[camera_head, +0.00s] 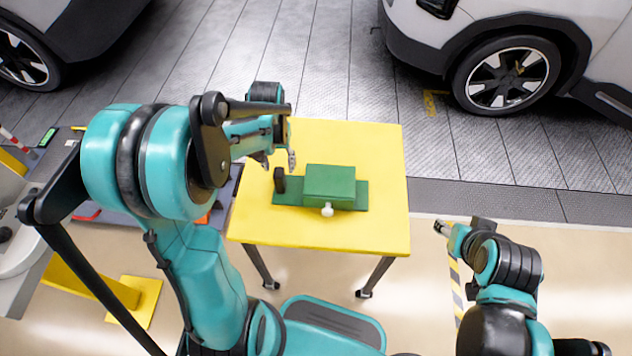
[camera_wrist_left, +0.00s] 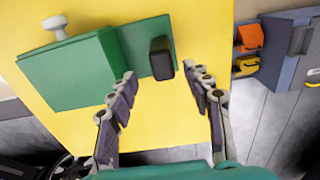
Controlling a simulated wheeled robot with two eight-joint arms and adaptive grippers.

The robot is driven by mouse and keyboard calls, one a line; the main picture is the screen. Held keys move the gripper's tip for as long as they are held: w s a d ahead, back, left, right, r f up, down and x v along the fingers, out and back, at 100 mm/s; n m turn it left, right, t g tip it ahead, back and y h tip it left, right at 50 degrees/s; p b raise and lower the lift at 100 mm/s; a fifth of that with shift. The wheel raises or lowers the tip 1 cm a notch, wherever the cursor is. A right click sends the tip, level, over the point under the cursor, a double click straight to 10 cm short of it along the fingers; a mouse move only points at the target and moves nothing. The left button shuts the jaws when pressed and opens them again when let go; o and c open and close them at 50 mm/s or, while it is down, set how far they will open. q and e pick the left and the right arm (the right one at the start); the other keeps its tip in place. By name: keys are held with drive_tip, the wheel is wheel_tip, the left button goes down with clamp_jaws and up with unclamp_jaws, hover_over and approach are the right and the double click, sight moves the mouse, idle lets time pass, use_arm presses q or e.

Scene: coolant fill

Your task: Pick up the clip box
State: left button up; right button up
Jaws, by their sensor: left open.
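A green box (camera_head: 330,182) with a white knob (camera_head: 327,210) on its front side sits on a flat green base on the yellow table. A small dark block (camera_head: 280,180) stands upright at the base's left end. I cannot tell which of these is called the clip box. My left gripper (camera_head: 278,160) is open and empty, just behind and above the dark block. In the left wrist view, the dark block (camera_wrist_left: 161,58) lies just beyond the gap between the fingertips, and the green box (camera_wrist_left: 75,72) is to the left. My right gripper (camera_head: 445,228) is right of the table, its fingers too small to read.
The yellow table (camera_head: 375,225) has bare room around the green base. A blue-grey unit with orange and yellow items (camera_wrist_left: 250,45) stands beside the table.

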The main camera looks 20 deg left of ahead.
use_arm(q)
drive_tip(key=f+b, duration=0.3)
drive_tip(key=f, duration=0.5)
drive_tip(key=shift+a+b, duration=0.2)
drive_tip(key=shift+b, duration=0.15)
drive_tip(key=shift+r, duration=0.1)
clamp_jaws()
